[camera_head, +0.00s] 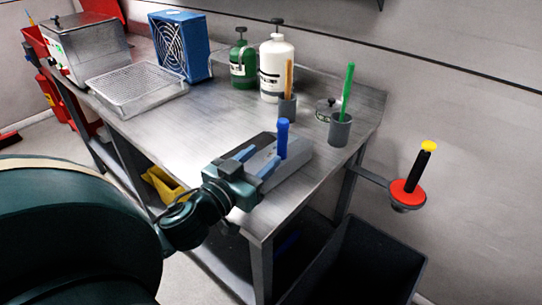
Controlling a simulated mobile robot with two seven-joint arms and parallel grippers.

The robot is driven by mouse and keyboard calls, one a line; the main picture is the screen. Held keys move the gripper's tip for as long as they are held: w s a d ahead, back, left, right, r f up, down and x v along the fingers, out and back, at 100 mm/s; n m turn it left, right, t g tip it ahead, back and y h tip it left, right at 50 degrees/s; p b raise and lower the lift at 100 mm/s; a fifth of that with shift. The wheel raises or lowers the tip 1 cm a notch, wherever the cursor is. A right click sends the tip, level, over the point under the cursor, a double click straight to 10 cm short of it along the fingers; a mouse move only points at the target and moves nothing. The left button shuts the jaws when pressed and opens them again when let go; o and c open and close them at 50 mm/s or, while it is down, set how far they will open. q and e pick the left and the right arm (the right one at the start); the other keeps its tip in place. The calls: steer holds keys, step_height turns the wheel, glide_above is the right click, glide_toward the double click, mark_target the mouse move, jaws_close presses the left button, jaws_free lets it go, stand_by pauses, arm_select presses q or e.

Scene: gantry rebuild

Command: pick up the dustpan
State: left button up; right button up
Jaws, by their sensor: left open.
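What looks like the dustpan is a grey, wedge-like pan (296,160) with an upright blue handle (283,138). It lies near the front right edge of the steel table (205,118). My left gripper (259,159) reaches in from the left, low over the table's front edge. Its two fingers are apart and point toward the blue handle, which stands just beyond their tips. Nothing shows held between them. The gripper hides part of the pan, and I cannot tell whether a finger touches it. My right gripper is out of view.
Two grey cups (339,130) with upright handles, a white bottle (276,68), a green bottle (243,64), a blue fan box (180,45) and a wire tray (137,86) stand behind. A red disc holder (407,191) sticks out right, above a black bin (362,262).

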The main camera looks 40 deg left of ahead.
mark_target(279, 141)
arm_select(q)
steer(key=shift+w+p, duration=0.65)
steer(key=shift+w, duration=3.75)
steer(key=shift+c, duration=0.6)
jaws_close()
steer(key=shift+r, duration=0.15)
